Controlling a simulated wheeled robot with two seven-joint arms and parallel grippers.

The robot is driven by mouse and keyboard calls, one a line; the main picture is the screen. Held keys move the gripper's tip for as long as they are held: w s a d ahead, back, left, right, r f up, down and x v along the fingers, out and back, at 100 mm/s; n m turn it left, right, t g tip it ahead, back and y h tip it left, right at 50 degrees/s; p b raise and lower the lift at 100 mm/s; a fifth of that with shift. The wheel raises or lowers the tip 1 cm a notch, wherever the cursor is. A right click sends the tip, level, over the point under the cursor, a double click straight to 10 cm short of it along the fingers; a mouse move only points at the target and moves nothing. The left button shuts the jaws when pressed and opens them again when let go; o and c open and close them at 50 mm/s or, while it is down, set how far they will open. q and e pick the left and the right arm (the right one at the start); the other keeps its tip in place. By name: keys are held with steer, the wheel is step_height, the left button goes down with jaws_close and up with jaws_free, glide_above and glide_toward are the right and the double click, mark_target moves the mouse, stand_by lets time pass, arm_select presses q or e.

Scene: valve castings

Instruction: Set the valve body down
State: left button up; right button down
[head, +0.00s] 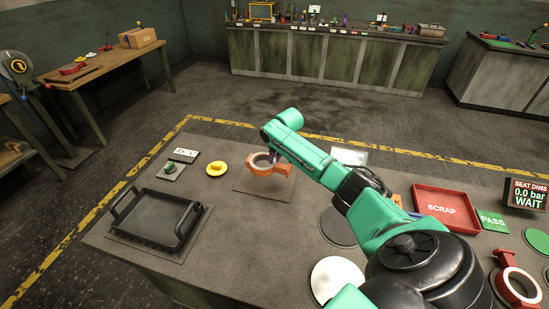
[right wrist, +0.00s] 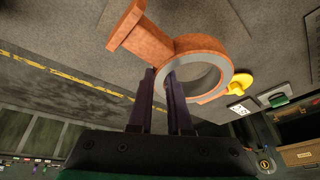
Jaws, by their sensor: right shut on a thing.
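The valve body is an orange casting with a pale machined ring and a flange foot. In the head view, the valve body (head: 257,171) is over a square brown mat (head: 262,190) in the middle of the bench. In the right wrist view, the valve body (right wrist: 208,48) fills the upper middle. My right gripper (head: 277,158) is shut on its ring wall, with one dark finger on each side; the fingers also show in the right wrist view (right wrist: 164,88). I cannot tell whether the valve body touches the mat. My left gripper is not in view.
A black tray (head: 113,238) with handles is at the left. A yellow part (head: 217,169) and a green part (head: 172,167) are left of the mat. A red SCRAP tray (head: 447,208), a green PASS plate (head: 492,221) and a red ring fixture (head: 517,287) are at the right.

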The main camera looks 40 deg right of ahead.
mark_target(274, 165)
steer(key=shift+r, duration=0.4)
steer(key=shift+r+n+p, duration=0.3)
steer(key=shift+r+p, duration=0.05)
steer(key=shift+p, duration=0.05)
step_height(274, 165, down, 6)
steer(key=b, duration=0.3)
steer(key=shift+w+r, duration=0.1)
steer(key=shift+r, duration=0.15)
steer(key=shift+f+b, duration=0.6)
steer(key=shift+f, duration=0.15)
steer(key=shift+f, duration=0.15)
